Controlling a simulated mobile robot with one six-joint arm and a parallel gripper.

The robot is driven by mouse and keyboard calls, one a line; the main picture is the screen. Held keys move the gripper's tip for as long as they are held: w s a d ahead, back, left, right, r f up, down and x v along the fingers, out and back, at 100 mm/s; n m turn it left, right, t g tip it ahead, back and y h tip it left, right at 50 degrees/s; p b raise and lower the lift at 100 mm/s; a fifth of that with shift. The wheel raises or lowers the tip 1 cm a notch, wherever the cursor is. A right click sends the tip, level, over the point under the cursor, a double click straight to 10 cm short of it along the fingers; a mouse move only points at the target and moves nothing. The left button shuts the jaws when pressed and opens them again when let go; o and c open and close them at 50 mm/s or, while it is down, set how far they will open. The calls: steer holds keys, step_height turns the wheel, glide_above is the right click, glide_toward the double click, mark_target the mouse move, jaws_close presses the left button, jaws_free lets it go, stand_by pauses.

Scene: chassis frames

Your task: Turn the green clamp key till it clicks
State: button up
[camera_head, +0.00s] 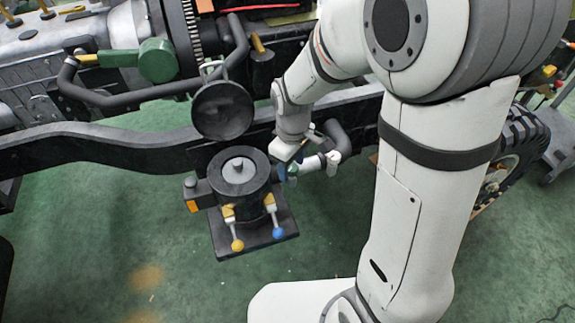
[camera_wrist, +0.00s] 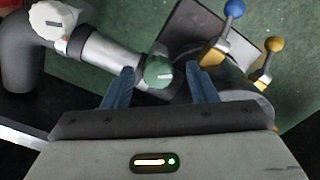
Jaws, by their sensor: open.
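The green clamp key (camera_wrist: 158,72) is a small rounded knob with a pale slot mark, at the end of a silver pipe section (camera_wrist: 105,55) in the wrist view. My gripper (camera_wrist: 162,72) is open, with its two blue fingers on either side of the key. A gap shows between the key and each finger, so it is not gripped. In the head view my gripper (camera_head: 289,158) reaches down beside the black round housing (camera_head: 238,178). There the key is mostly hidden by my gripper and too small to make out.
A white knob (camera_wrist: 52,18) sits on the pipe left of the key. The housing's yellow-based levers carry a blue ball (camera_head: 278,233) and a yellow ball (camera_head: 237,245). A round black lid (camera_head: 222,110) stands above the housing. The dark chassis rail (camera_head: 100,143) runs behind.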

mark_target(292, 168)
steer(key=shift+f, duration=0.15)
steer(key=shift+c, duration=0.3)
steer(key=c, duration=0.9)
steer(key=shift+o, duration=0.6)
steer(key=shift+a, duration=0.4)
steer(key=shift+d+f, duration=0.1)
steer(key=shift+d, duration=0.1)
steer(key=shift+c, duration=0.7)
steer(key=shift+s+d, duration=0.15)
steer(key=shift+d, duration=0.05)
steer(key=o, duration=1)
steer(key=shift+r+p, duration=1)
steer(key=shift+r, duration=3)
